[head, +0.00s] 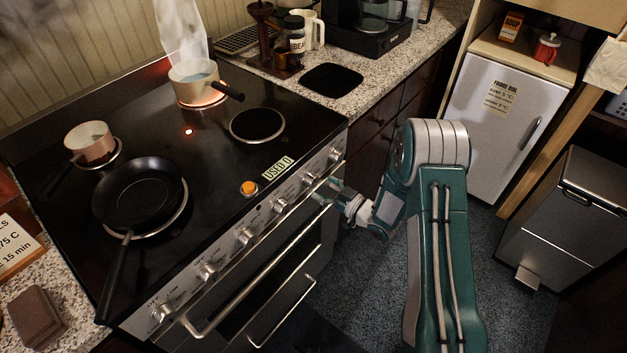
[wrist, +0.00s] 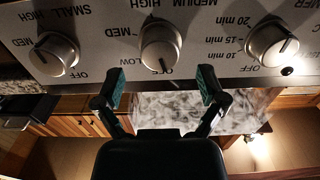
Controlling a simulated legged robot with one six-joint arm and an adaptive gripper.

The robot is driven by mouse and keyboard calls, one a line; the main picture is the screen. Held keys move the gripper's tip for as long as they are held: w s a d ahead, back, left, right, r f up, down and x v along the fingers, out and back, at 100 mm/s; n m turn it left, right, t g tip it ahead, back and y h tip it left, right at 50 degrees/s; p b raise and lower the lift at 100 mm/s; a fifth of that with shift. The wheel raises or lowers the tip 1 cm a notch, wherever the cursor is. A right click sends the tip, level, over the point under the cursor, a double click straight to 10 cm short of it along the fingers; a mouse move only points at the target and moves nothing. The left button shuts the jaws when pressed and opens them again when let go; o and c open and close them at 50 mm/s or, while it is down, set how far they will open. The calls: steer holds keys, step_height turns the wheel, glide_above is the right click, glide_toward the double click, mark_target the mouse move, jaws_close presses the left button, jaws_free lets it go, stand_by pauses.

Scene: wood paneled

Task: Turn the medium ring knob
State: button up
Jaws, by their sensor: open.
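The medium ring knob (wrist: 160,45) is a round metal knob on the stove's front panel, under the label "MEDIUM" that appears upside down in the wrist view. Its dark pointer mark is on the side towards "OFF". My gripper (wrist: 162,88) is open and empty, with its two green-padded fingertips just short of the knob, one to either side and apart from it. In the head view my gripper (head: 324,193) is at the right part of the stove front, close to the panel.
The small ring knob (wrist: 54,54) and a timer knob (wrist: 271,42) flank it. A steaming pot (head: 193,76) stands on a glowing ring. The oven handle (head: 250,290) juts out below the panel.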

mark_target(315, 182)
steer(key=shift+x, duration=1.95)
steer(key=c, duration=1.2)
steer(key=shift+o, duration=0.2)
